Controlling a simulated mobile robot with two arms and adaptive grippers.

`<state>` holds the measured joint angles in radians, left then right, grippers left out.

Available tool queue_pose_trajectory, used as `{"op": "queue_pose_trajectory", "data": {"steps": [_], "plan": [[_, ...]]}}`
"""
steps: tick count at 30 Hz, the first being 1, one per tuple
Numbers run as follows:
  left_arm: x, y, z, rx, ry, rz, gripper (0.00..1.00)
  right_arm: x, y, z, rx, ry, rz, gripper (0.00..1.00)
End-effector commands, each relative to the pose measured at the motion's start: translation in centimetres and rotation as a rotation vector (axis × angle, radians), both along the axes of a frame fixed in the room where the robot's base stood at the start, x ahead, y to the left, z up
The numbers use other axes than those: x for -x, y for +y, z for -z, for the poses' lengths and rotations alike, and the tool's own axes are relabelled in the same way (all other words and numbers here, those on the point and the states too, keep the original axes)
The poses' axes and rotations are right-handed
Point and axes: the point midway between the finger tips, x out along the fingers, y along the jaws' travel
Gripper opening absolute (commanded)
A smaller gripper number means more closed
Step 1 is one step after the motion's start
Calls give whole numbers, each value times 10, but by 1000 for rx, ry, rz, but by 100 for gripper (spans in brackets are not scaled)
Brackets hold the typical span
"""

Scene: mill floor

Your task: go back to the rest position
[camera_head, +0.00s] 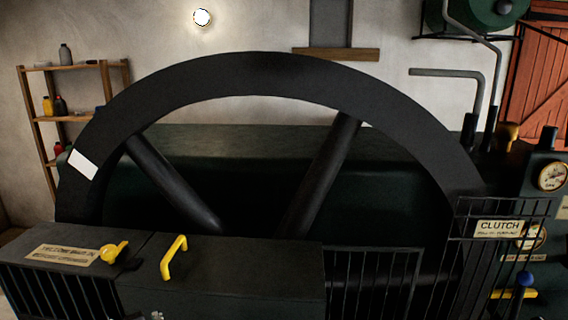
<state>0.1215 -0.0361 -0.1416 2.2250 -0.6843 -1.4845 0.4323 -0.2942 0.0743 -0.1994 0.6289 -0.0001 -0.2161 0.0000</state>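Neither of my grippers shows clearly in the head view. A small pale grey piece (155,316) is cut off by the bottom edge, and I cannot tell what it is. A large dark flywheel (262,75) with thick spokes and a white mark (82,163) on its rim fills the middle. In front of it stands a dark cover (240,275) with a yellow handle (173,258), a yellow knob (113,251) and a label plate (62,255).
Black railings (375,285) stand in front of the wheel. A cage with a CLUTCH sign (499,228) is at right, beside gauges (551,176), a blue knob (525,279) and a yellow lever (514,294). A wooden shelf (75,118) with bottles stands at left; a red door (540,85) is far right.

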Motion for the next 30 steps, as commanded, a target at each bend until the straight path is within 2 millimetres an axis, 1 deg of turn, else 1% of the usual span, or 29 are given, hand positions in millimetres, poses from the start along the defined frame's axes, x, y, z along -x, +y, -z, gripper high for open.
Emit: {"op": "queue_pose_trajectory", "data": {"steps": [1, 3, 5, 6, 8, 9, 11, 12, 14, 15, 18, 21, 27, 28, 30], "plan": [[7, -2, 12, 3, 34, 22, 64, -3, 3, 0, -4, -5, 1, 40], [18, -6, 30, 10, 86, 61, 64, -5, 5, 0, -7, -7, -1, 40], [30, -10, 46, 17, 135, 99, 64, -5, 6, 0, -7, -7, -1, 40], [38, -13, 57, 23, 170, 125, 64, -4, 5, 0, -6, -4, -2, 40], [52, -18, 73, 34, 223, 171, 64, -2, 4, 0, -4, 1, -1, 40], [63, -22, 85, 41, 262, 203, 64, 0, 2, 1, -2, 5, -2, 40], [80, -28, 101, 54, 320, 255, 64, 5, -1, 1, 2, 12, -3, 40], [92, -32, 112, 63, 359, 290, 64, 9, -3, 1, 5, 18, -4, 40], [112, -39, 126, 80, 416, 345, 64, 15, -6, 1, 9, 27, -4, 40], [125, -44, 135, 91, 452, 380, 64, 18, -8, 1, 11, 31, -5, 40], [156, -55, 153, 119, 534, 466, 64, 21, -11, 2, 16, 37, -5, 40], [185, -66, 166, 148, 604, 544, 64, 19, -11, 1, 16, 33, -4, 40], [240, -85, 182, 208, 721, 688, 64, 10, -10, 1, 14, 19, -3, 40], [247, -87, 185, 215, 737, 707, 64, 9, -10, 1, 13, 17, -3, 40], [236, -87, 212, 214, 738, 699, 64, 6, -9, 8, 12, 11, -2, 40]]}}
